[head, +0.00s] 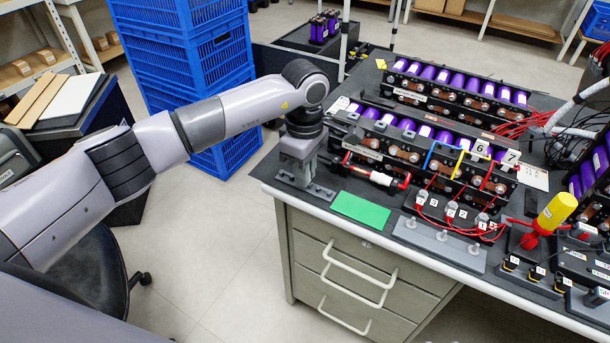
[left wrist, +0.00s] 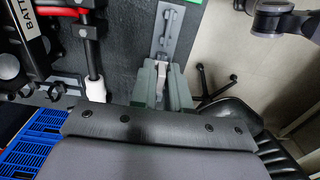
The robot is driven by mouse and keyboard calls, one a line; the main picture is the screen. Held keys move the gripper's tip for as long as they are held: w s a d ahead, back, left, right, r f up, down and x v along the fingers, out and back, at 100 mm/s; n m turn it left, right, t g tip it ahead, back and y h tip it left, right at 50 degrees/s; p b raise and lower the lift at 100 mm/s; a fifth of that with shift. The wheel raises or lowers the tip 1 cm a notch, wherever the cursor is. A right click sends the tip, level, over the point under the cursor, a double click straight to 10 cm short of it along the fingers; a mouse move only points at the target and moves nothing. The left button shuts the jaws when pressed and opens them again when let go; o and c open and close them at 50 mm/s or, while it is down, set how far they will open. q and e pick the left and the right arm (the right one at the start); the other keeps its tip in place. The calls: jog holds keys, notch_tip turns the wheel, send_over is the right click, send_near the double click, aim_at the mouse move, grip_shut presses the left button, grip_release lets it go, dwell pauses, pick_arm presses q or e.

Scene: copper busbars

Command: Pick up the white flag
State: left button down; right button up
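Two small white number plates like flags stand over the busbars in the head view, the "6" (head: 481,147) and the "7" (head: 511,157). I cannot tell whether either is the white flag. My left gripper (head: 298,172) points down at the table's left corner, over a grey slotted fixture (head: 316,190). In the left wrist view its fingers (left wrist: 161,90) are beside a pale piece at the near end of the grey fixture (left wrist: 174,30). I cannot tell whether they grip it. My right gripper is out of view.
A red-and-white tool (head: 380,178) and a green card (head: 360,209) lie right of the gripper. Battery modules (head: 450,95) with purple cells fill the back. A yellow-handled tool (head: 556,210) stands at the right. Blue crates (head: 205,80) stand beyond the table's left edge.

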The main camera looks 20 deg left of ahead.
pick_arm(q)
jog(key=shift+r, duration=0.15)
notch_tip(320, 180, up, 20)
jog(key=shift+p, duration=0.45)
dwell(0.3)
notch_tip(320, 180, up, 3)
jog(key=p, duration=0.3)
dwell(0.4)
jog(key=shift+p, duration=0.5)
